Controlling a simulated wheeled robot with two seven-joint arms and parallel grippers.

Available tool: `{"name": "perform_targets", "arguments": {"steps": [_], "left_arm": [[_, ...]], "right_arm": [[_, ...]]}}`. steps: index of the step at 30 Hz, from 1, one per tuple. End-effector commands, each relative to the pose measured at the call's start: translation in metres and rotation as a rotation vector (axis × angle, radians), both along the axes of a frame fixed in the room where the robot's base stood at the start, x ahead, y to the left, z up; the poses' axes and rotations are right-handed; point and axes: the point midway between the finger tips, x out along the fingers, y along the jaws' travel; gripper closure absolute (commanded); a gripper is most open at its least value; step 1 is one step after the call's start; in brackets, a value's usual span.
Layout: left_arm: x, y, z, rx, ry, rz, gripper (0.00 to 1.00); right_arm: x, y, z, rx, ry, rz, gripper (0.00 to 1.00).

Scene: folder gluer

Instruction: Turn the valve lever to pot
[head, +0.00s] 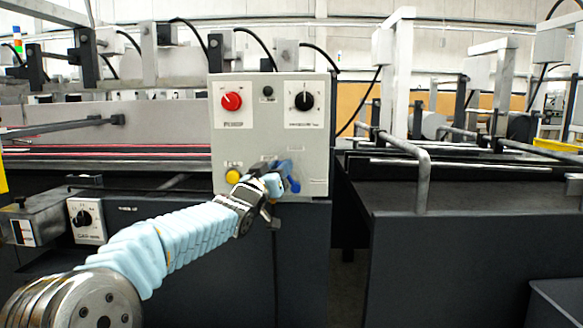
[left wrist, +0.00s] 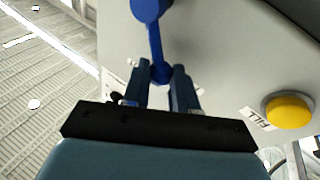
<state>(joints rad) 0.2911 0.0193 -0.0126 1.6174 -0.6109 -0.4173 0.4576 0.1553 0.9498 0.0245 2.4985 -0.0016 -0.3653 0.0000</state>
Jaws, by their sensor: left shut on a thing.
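The blue valve lever (left wrist: 155,38) is on the light grey face of the control panel (head: 225,130). In the left wrist view it runs from a round blue end at the top edge down to a rounded end between my fingers. My left gripper (left wrist: 161,74) is shut on that lower end. In the head view my left gripper (head: 279,172) is at the panel's lower middle and hides most of the lever. A dark blue part of the lever (head: 294,186) shows just right of the fingers. The lever's markings are too small to read. My right gripper is not in view.
The panel also carries a red knob (head: 232,101), a black knob (head: 304,101), a small black knob (head: 268,91) and a yellow button (head: 233,175) close to my left gripper. A metal rail (head: 423,180) stands on the dark machine at right.

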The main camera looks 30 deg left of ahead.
Motion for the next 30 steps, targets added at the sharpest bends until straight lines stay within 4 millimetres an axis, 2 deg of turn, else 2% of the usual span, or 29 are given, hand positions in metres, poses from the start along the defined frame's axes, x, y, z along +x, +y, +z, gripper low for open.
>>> {"name": "perform_targets", "arguments": {"steps": [1,3,9,16,29,30], "left_arm": [[-0.001,0.002,-0.008,-0.026,-0.02,0.0,1.0],[-0.002,0.004,-0.011,-0.066,-0.045,0.0,1.0],[-0.005,0.008,-0.013,-0.149,-0.096,0.0,1.0],[-0.006,0.01,-0.013,-0.195,-0.121,0.001,1.0],[-0.006,0.011,-0.013,-0.206,-0.126,0.0,1.0],[-0.006,0.011,-0.013,-0.205,-0.125,0.001,0.7]], "right_arm": [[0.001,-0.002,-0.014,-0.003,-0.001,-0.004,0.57],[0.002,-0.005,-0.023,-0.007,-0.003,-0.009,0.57],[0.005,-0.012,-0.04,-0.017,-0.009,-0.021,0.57],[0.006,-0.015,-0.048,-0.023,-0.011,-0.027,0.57],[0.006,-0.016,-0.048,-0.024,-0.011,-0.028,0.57],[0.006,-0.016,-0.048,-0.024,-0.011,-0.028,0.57]]}}
